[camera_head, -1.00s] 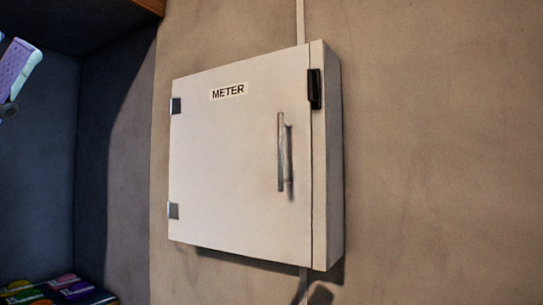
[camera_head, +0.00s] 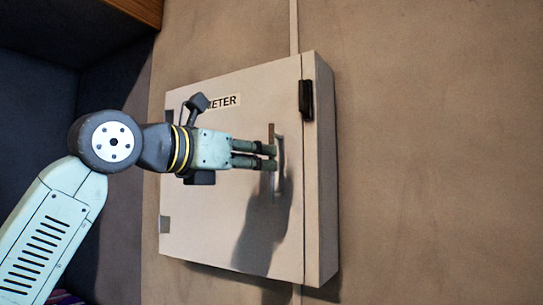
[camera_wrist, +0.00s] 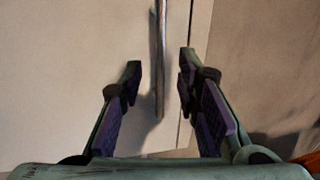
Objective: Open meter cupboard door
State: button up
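The white meter cupboard (camera_head: 230,235) hangs on the wall with its door closed. Its label (camera_head: 226,101) is partly hidden by my arm. The vertical bar handle (camera_head: 271,132) is near the door's right edge, and a black latch piece (camera_head: 306,99) sits above and to the right of it. My gripper (camera_head: 273,157) points right with its fingertips at the handle in the head view. Contact cannot be told.
Hinges show on the door's left side, the lower one (camera_head: 164,224) clear of my arm. A conduit (camera_head: 294,25) runs up the wall above the cupboard. The wall (camera_head: 440,150) to the right is bare. A dark recess (camera_head: 45,110) lies at the left.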

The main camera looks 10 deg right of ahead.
aim_at(272, 191)
jog(key=shift+p+x, duration=0.4)
jog(key=shift+x, duration=1.9)
grip_shut()
